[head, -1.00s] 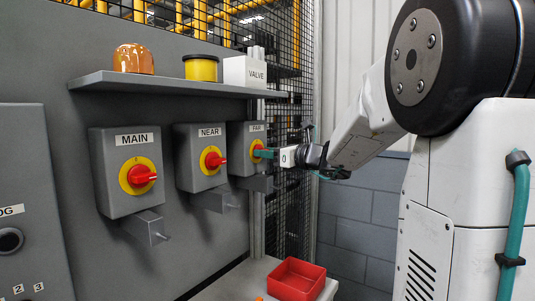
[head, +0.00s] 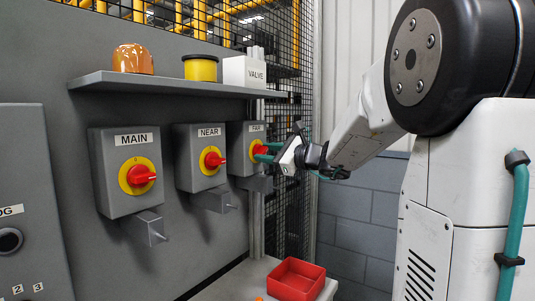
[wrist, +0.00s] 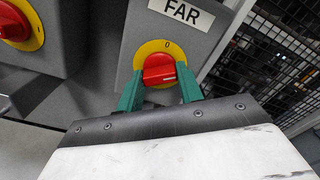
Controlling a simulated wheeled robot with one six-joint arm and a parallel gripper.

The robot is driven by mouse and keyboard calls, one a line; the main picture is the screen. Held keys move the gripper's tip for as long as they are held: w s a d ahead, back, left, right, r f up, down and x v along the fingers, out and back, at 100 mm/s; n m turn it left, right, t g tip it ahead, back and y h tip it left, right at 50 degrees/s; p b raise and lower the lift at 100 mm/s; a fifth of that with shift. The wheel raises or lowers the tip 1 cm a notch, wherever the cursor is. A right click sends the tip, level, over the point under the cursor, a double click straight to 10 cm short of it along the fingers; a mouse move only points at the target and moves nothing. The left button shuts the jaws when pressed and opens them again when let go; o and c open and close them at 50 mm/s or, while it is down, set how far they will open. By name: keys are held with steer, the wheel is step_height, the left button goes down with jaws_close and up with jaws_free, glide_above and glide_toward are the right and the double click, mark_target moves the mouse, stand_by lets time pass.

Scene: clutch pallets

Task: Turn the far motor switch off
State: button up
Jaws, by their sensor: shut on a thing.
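The far motor switch is a grey box (head: 237,137) with a red knob (wrist: 158,67) on a yellow plate (wrist: 147,47). The wrist view shows a 0 on the plate above the knob and a tilted FAR label (wrist: 181,11). My gripper (wrist: 160,84) has its teal fingers on both sides of the red knob and is shut on it. In the head view, my gripper (head: 264,153) reaches the switch from the right, partly covering the knob. A small white mark shows on the knob's face; its exact pointing is hard to tell.
The NEAR switch (head: 213,160) and MAIN switch (head: 140,177) are to the left. A shelf (head: 170,87) with an orange dome, a yellow item and a VALVE box is above. A red tray (head: 296,281) is below; mesh fencing is behind.

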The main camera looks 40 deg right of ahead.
steer(key=n, duration=0.5)
steer(key=shift+r+n, duration=0.1)
steer(key=shift+n, duration=0.2)
steer(key=n, duration=0.5)
steer(key=shift+n, duration=0.3)
steer(key=o, duration=1)
steer(key=shift+w+a, duration=0.1)
steer(key=v, duration=0.8)
